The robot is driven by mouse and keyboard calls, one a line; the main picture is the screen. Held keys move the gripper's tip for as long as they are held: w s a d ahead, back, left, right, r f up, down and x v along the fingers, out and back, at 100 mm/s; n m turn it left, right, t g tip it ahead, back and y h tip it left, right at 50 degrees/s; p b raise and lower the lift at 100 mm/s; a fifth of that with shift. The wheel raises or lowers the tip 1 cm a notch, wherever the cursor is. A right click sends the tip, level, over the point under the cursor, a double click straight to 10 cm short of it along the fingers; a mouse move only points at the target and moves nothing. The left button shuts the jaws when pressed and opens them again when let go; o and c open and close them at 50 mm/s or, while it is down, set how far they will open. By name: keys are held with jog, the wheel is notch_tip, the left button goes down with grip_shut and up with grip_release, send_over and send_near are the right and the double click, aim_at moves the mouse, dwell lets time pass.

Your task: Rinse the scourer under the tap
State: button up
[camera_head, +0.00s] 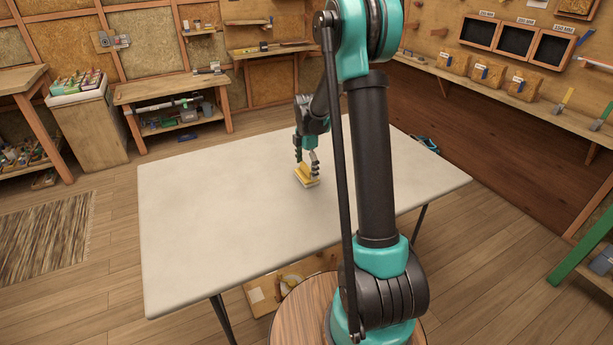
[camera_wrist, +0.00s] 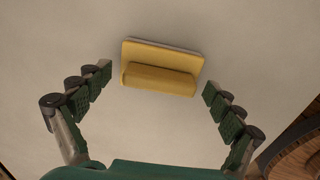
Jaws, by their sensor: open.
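A yellow scourer (camera_head: 307,176) with a raised yellow ridge and a pale edge lies on the pale table (camera_head: 220,210). In the wrist view the scourer (camera_wrist: 160,68) is just ahead of my gripper, roughly centred between the fingers. My gripper (camera_head: 306,160) is above and close to the scourer in the head view. In the wrist view my gripper (camera_wrist: 160,84) is open, with one finger on each side and clear gaps to the scourer. No tap shows in either view.
The table top around the scourer is mostly clear. A teal-and-dark item (camera_head: 428,143) is at its far right edge. A round wooden stool (camera_head: 300,315) stands at the near side. Shelves with tools line the back and right walls.

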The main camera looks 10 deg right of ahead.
jog(key=shift+c, duration=0.5)
jog(key=c, duration=1.2)
jog(key=shift+c, duration=0.2)
